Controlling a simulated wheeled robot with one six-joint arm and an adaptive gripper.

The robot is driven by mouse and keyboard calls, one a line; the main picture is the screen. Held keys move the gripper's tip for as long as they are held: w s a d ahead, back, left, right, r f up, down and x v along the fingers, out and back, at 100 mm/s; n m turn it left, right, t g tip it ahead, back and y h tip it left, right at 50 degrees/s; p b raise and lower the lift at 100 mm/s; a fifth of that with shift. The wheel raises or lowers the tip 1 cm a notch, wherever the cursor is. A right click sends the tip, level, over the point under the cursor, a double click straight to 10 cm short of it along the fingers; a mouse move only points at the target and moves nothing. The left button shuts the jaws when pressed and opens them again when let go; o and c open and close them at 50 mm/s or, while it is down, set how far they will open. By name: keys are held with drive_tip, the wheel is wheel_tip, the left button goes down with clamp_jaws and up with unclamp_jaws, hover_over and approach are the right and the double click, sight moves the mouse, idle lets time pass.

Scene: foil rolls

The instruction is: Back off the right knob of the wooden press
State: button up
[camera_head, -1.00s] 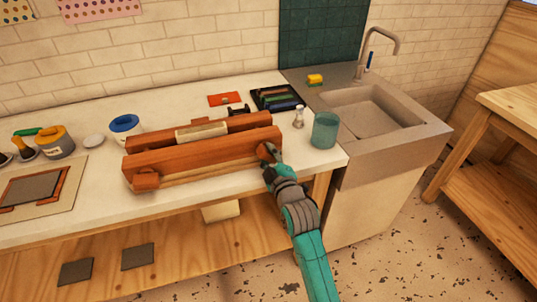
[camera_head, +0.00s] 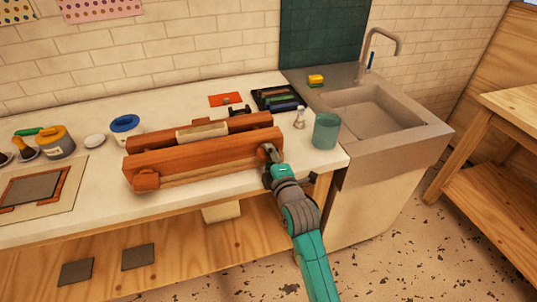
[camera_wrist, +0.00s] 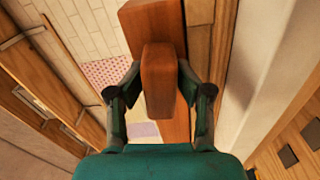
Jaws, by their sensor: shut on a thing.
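The wooden press (camera_head: 195,160) lies along the bench, with two long reddish-brown beams and a pale bundle between them. Its left knob (camera_head: 146,180) stands free on the front beam. My gripper (camera_head: 268,153) is at the right end of the front beam and mostly covers the right knob there. In the wrist view the right knob (camera_wrist: 159,85) is a brown wooden block between the two dark fingers of my gripper (camera_wrist: 160,98), which is shut on it. The beam (camera_wrist: 150,22) shows behind the knob.
A teal cup (camera_head: 326,131) and a small bottle (camera_head: 299,119) stand close to the right of the press. A dark tray (camera_head: 262,93) lies behind it. The sink (camera_head: 375,110) is further right, and jars stand on the left.

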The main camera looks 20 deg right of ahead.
drive_tip(key=shift+r, duration=0.15)
drive_tip(key=o, duration=0.8)
drive_tip(key=shift+w+d, duration=0.1)
drive_tip(key=shift+o, duration=0.2)
drive_tip(key=s, duration=1.2)
drive_tip(key=shift+d, duration=0.1)
